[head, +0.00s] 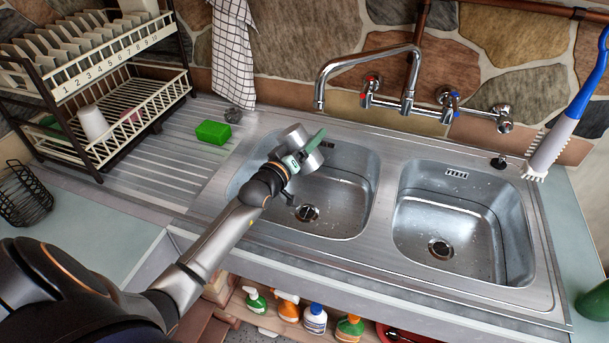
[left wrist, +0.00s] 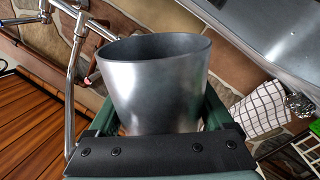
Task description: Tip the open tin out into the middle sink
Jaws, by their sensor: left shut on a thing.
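My left gripper (head: 302,149) is shut on the grey metal tin (head: 312,162), above the left part of the left basin (head: 345,205). The tin fills the left wrist view (left wrist: 155,95) between the green fingers. That view is turned roughly upside down, with the steel worktop at its top, and the tin's open mouth points toward that side, so the tin looks tipped mouth-down. Its contents cannot be seen. The head view shows two basins; the right basin (head: 465,230) is empty apart from its drain. The left basin has a dark drain and small specks. My right gripper is out of view.
A wall tap (head: 320,85) hangs its spout over the left basin's back edge. A green sponge (head: 213,132) and steel wool (head: 234,115) lie on the drainboard. A dish rack (head: 100,90) stands at left. A blue-white brush (head: 565,120) is at right.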

